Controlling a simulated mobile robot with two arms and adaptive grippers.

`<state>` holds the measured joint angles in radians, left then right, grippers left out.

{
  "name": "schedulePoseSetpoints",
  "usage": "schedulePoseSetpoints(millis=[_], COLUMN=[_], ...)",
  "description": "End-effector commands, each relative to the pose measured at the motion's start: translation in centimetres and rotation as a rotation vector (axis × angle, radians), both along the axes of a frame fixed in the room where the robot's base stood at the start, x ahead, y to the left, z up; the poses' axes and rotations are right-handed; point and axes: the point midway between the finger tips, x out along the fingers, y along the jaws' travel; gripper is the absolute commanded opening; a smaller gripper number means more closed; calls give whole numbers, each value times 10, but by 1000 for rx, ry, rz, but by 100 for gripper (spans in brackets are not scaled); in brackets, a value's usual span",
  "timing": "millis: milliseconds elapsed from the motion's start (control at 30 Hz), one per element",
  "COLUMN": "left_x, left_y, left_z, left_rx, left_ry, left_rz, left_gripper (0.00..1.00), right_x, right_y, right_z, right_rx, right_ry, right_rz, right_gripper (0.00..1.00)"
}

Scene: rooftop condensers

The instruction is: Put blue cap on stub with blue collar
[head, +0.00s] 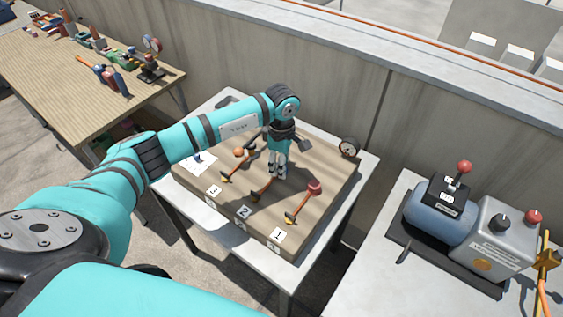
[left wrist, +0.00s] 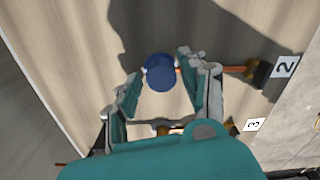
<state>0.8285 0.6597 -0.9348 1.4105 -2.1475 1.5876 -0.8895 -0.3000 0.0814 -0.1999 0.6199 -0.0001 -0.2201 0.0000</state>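My left gripper (head: 277,175) points down over the wooden block, above the end of the middle stub, labelled 2. In the left wrist view its fingers (left wrist: 160,68) are spread, with the round blue cap (left wrist: 160,73) between their tips and narrow gaps on both sides. The orange pipe of stub 2 (head: 259,195) leads up to the cap; it also shows in the left wrist view (left wrist: 232,69). I cannot tell whether the cap sits on the stub, and the blue collar cannot be made out. My right gripper is not in view.
Stub 1 (head: 298,207) has a red cap (head: 314,187); stub 3 (head: 228,175) has an orange end (head: 239,152). A round gauge (head: 348,146) stands at the block's back right. A white sheet (head: 202,165) with a small blue item lies left. A compressor-like unit (head: 440,218) stands right.

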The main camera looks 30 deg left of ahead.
Motion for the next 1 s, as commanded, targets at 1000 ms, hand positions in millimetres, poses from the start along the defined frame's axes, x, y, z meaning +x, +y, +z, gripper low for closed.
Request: schedulePoseSetpoints(millis=[1000], left_x=[1], left_y=[0], left_z=[110], left_rx=[1], left_ry=[-2], left_rz=[1], left_gripper=[56], right_x=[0], right_y=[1], right_z=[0], right_rx=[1], right_ry=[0], right_rz=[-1], right_gripper=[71])
